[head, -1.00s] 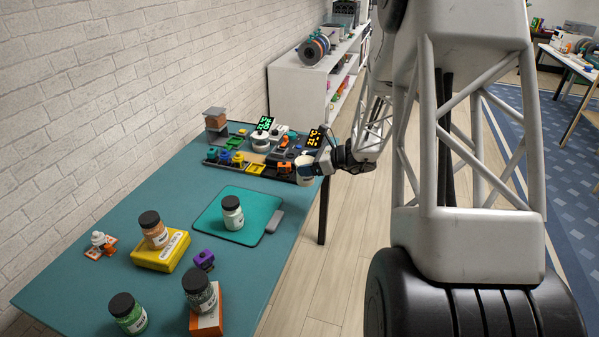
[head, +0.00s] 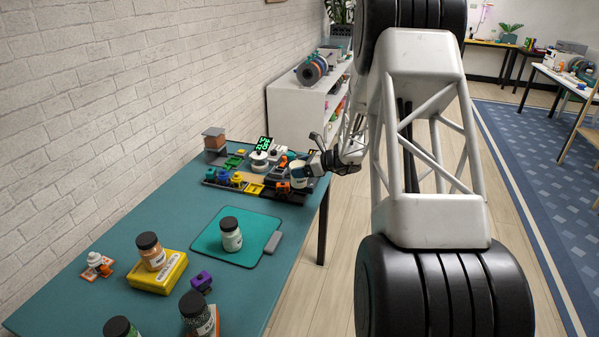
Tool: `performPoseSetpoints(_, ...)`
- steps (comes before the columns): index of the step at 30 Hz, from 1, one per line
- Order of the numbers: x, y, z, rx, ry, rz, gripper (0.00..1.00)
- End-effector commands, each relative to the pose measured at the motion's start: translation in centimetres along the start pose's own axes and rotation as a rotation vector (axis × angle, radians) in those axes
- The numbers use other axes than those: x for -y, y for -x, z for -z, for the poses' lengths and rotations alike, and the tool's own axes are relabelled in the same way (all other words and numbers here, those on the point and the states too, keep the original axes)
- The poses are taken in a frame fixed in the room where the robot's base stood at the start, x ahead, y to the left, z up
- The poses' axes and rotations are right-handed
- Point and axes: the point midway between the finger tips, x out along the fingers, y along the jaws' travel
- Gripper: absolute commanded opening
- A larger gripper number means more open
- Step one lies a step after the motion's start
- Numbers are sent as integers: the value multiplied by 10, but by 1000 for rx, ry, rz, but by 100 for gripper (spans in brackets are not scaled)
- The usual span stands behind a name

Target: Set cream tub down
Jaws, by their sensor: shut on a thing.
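The cream tub (head: 297,174) is a small pale cup-like tub at the far right end of the teal table. My gripper (head: 312,164) reaches in from the right and is shut on the tub near its rim. The tub is over the right part of a dark tray (head: 293,197). I cannot tell whether its base touches the tray. The fingers are small here and partly hidden.
The tray holds several small coloured parts and a white lidded pot (head: 259,161). Bare table lies left of the mat.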

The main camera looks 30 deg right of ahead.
Motion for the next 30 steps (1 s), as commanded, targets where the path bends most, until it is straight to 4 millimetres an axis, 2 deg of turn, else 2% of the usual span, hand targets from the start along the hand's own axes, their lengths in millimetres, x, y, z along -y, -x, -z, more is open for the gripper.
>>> performPoseSetpoints(4,17,-9,-1,0,0,0,52)
performPoseSetpoints(10,30,-15,-3,0,0,0,52)
performPoseSetpoints(23,31,-17,-2,0,-1,0,52)
performPoseSetpoints(30,31,-25,18,0,-3,-1,52)
